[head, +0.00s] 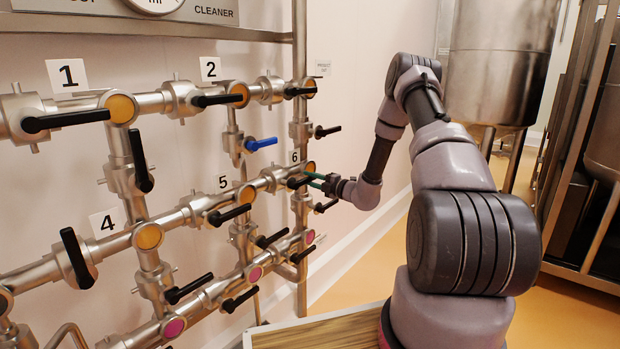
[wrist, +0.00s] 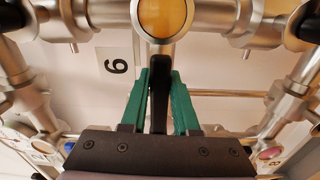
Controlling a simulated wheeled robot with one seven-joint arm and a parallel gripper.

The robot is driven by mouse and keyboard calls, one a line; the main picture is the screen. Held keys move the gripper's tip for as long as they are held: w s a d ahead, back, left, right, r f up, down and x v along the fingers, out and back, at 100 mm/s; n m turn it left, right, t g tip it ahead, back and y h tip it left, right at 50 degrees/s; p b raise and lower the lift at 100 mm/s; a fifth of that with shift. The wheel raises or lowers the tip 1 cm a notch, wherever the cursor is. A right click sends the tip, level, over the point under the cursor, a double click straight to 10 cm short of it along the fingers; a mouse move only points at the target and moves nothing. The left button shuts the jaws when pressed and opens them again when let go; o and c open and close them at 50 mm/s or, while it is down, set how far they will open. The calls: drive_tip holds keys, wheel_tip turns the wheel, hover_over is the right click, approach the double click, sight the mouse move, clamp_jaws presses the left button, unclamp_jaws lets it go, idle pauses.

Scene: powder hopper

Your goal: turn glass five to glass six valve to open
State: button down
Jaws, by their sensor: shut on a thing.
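Glass six (head: 309,168) is a yellow sight glass on the middle pipe, beside the label 6 (head: 294,156). Glass five (head: 247,194) is farther left on that pipe. The black valve handle (head: 296,183) beside glass six, on the side toward glass five, lies roughly along the pipe in the head view. My gripper (head: 318,180) is at its end. In the wrist view, the green fingers of my gripper (wrist: 159,98) are shut on the black handle (wrist: 160,75), one on each side. A yellow glass (wrist: 165,18) shows above it. The handle's pivot is hidden.
Other black handles sit close by, above (head: 326,131) and below (head: 326,205) my gripper. A blue handle (head: 261,144) is up and left. A wood-topped surface (head: 325,333) lies at the bottom. Steel vessels (head: 500,60) stand at the back right.

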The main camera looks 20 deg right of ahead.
drive_tip(key=shift+s+d+f+m, duration=0.1)
drive_tip(key=shift+s+f+m, duration=0.1)
drive_tip(key=shift+f, duration=0.2)
drive_tip(key=shift+s+d+f+m, duration=0.1)
drive_tip(key=shift+f+m, duration=0.1)
drive_tip(key=shift+f, duration=0.15)
drive_tip(key=shift+a, duration=0.1)
drive_tip(key=c, duration=0.9)
unclamp_jaws()
drive_tip(key=shift+c, duration=0.2)
drive_tip(key=shift+o, duration=1.3)
drive_tip(key=shift+w+f, duration=0.15)
drive_tip(key=shift+r, duration=0.2)
drive_tip(key=shift+w+r, duration=0.1)
drive_tip(key=v, duration=1)
drive_tip(key=shift+s+d, duration=0.25)
drive_tip(key=shift+s, duration=0.05)
drive_tip(key=shift+r, duration=0.1)
